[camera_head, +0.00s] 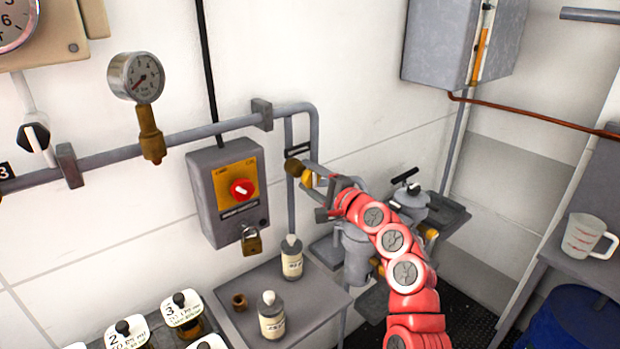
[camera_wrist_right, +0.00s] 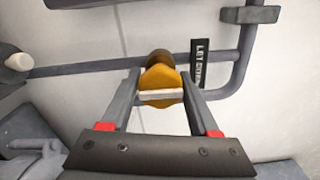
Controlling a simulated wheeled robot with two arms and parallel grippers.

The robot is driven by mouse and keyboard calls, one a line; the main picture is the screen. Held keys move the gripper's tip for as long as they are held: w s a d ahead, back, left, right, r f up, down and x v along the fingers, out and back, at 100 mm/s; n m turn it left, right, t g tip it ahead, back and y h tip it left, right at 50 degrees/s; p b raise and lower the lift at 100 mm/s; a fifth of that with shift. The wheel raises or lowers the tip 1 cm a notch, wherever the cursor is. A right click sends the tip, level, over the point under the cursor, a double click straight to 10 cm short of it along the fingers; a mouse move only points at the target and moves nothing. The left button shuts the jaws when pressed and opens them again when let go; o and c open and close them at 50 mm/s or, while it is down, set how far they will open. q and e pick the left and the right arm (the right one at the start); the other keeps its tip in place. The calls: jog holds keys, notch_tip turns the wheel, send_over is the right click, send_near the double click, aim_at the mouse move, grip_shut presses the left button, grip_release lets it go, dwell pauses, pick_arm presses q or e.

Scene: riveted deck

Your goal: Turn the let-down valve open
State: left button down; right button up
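The let-down valve (camera_head: 293,167) sits on the grey pipe at the wall, with a brass body and a yellow handle. In the right wrist view its yellow handle (camera_wrist_right: 160,79) is between my two fingers and fills the gap. A black label (camera_wrist_right: 199,64) starting "LET" stands beside it. My right gripper (camera_head: 312,180) reaches the valve from the right, and the wrist view shows it (camera_wrist_right: 161,88) with a finger on each side of the handle, seemingly touching both sides. In the head view the gripper partly hides the handle. My left gripper is not in view.
A pressure gauge (camera_head: 136,76) and a grey switch box (camera_head: 215,222) with a red knob and padlock are left of the valve. Bottles (camera_head: 291,258) stand on a small grey shelf (camera_head: 310,305) below. A grey pot (camera_head: 409,201) with a black handle stands right of my gripper.

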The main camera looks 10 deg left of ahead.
jog(key=o, duration=0.4)
jog(key=shift+c, duration=0.2)
jog(key=shift+s+d, duration=0.1)
jog(key=b+v, duration=0.3)
jog(key=v, duration=1.4)
jog(key=shift+d+f, duration=0.1)
